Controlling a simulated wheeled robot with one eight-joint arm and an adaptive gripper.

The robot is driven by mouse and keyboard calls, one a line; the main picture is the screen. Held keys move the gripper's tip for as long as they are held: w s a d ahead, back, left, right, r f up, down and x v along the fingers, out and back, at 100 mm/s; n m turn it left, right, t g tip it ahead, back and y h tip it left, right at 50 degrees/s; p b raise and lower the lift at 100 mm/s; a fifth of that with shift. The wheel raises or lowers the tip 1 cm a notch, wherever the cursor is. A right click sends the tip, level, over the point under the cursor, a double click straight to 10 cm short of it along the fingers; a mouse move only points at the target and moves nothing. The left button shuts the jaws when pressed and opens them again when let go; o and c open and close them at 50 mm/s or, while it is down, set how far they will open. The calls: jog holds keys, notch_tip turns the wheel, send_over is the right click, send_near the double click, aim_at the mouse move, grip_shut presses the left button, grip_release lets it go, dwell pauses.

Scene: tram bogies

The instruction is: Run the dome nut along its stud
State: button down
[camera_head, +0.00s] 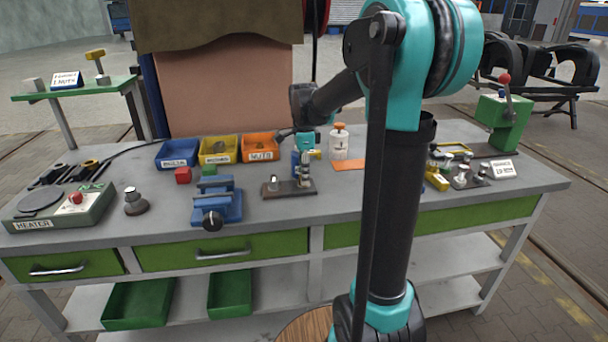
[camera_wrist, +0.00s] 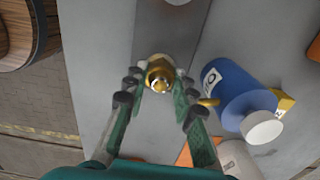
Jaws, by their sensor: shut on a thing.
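The brass dome nut (camera_wrist: 160,77) shows between my fingertips in the wrist view, seen from above. My gripper (camera_wrist: 158,80) is shut on it, one finger on each side. The stud is hidden under the nut. The nut is over a dark steel plate (camera_wrist: 168,30), which also shows on the bench in the head view (camera_head: 275,192). In the head view my gripper (camera_head: 304,165) points down over the right end of that plate, and the nut is too small to make out there.
A blue bottle (camera_wrist: 234,88) with a white cap stands close to the right of my fingers in the wrist view. A white bottle with an orange top (camera_head: 340,146) is behind. A blue vise (camera_head: 216,203) stands left of the plate. The bench front is clear.

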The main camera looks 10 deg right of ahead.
jog(key=shift+w+m, duration=0.1)
jog(key=shift+m, duration=0.3)
jog(key=c, duration=1.2)
grip_release()
notch_tip(320, 180, up, 12)
jog(key=shift+r, duration=0.1)
